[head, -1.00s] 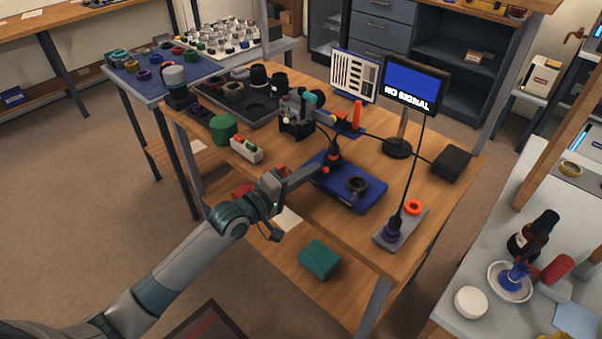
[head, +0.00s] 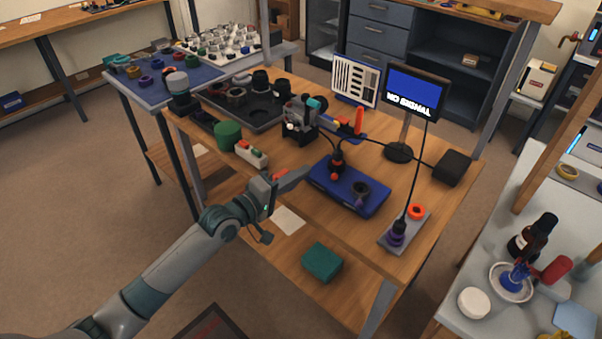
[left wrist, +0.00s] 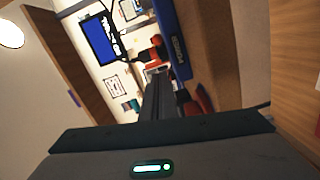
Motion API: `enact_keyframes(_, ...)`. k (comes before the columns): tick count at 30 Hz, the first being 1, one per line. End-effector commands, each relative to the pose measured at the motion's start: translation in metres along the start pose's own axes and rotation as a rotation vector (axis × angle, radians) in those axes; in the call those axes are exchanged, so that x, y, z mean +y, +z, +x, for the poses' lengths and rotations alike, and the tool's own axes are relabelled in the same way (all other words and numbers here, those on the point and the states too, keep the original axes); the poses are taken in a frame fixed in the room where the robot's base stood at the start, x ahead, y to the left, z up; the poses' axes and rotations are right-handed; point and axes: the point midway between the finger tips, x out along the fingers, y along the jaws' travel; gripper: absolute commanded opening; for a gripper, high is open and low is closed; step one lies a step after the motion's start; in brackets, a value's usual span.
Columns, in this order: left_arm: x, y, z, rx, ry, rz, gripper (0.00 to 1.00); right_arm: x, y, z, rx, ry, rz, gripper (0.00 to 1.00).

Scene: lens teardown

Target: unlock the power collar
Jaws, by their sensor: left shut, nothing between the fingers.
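A blue box (head: 348,199) lies on the workbench, with a black upright connector (head: 337,160) that has red-orange parts, and a dark ring. A cable runs to the connector. A grey plate (head: 391,244) to its right carries a purple collar (head: 397,232) under a black plug and an orange ring (head: 416,212). I cannot tell for sure which part is the power collar. My left gripper (head: 306,171) is shut and empty, just left of the blue box. Its shut fingers (left wrist: 158,98) show in the left wrist view, with the blue box (left wrist: 172,38) beyond. My right gripper is out of view.
A black box (head: 453,167) sits at the bench's right.

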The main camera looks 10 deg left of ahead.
Motion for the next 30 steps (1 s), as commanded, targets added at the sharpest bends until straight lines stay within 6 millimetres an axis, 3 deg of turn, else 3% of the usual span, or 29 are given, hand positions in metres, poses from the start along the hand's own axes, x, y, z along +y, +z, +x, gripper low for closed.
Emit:
enact_keyframes(15, 0.003, 0.032, -0.071, -0.002, -0.003, -0.003, 0.00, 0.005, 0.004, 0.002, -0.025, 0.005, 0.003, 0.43)
enact_keyframes(21, 0.005, 0.038, -0.085, -0.001, -0.002, -0.003, 0.00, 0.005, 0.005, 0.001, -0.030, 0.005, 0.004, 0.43)
enact_keyframes(30, 0.005, 0.039, -0.087, -0.001, -0.002, -0.002, 0.00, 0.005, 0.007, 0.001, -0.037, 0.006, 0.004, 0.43)
